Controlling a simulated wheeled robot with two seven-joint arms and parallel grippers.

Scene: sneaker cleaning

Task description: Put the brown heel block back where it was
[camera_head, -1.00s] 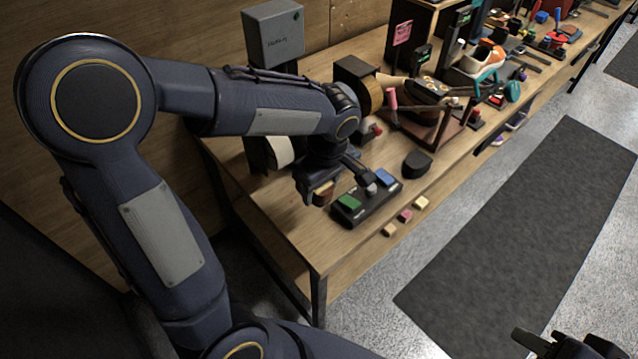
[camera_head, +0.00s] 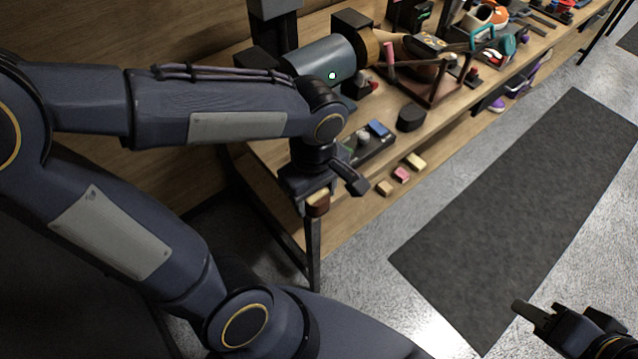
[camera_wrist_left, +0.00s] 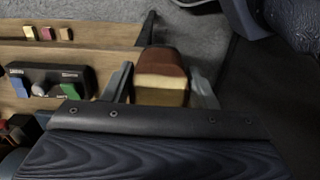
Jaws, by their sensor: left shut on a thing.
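In the left wrist view the block (camera_wrist_left: 160,72), brown on top with a pale lower layer, sits between the two fingers of the left gripper (camera_wrist_left: 160,88). My right gripper (camera_head: 568,318) is at the bottom right over the floor, its fingers apart and empty.
A black tray (camera_wrist_left: 47,76) holds green, grey and blue pieces; my left arm partly hides it in the head view. A dark mat (camera_head: 520,200) covers the floor.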

